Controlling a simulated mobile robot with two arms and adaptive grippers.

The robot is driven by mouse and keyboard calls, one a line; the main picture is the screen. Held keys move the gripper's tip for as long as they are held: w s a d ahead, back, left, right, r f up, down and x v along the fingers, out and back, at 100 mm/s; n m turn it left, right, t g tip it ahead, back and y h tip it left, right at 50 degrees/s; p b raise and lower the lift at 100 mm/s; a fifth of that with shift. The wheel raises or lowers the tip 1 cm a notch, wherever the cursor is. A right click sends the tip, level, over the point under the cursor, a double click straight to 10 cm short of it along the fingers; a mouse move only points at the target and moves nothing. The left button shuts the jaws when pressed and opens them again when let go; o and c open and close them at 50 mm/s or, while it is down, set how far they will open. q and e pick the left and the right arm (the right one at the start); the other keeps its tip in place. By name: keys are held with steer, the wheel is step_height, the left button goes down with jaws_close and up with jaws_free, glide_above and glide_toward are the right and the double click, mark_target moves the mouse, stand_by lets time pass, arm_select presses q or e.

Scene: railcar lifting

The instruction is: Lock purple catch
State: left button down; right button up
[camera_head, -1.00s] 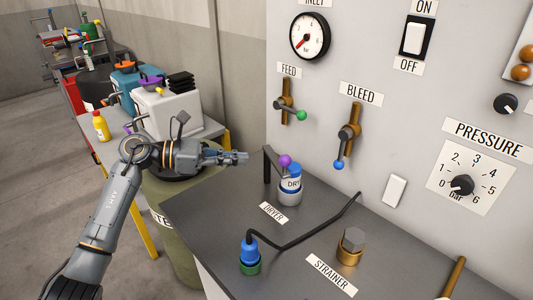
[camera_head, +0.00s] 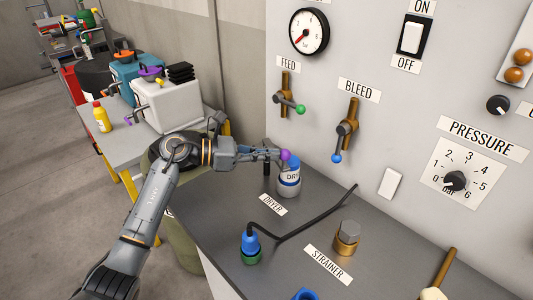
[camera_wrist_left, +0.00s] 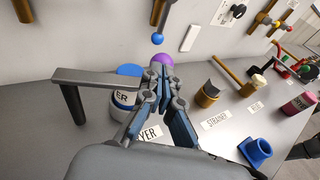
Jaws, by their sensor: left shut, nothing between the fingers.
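The purple catch is a flat grey bar (camera_wrist_left: 95,77) on a dark post, with a purple ball knob (camera_head: 286,155) at its end. The knob stands by the top of the white and blue dryer canister (camera_head: 289,183). My left gripper (camera_head: 278,155) is shut and empty, with its fingertips right at the knob's left side. In the left wrist view the knob (camera_wrist_left: 161,59) shows just beyond the fingertips (camera_wrist_left: 163,75); I cannot tell if they touch. My arm hides most of the bar in the head view. My right gripper is not in view.
The blue-knobbed bleed lever (camera_head: 345,133) and green-knobbed feed lever (camera_head: 288,97) are on the panel behind. A black hose (camera_head: 315,222) runs from the blue connector (camera_head: 250,242) across the bench. The brass strainer (camera_head: 347,239) stands to the right. The bench between is clear.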

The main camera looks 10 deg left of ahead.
mark_target(286, 150)
arm_select(q)
steer(key=d+n+t+y+p, duration=0.1)
steer(key=w+d+n+t+y+p, duration=0.1)
steer(key=t, duration=0.1)
steer(key=shift+d+r+n, duration=0.2)
steer(key=shift+d+n, duration=0.1)
steer(key=shift+d, duration=0.1)
steer(key=shift+x, duration=0.85)
steer(key=shift+s, duration=0.1)
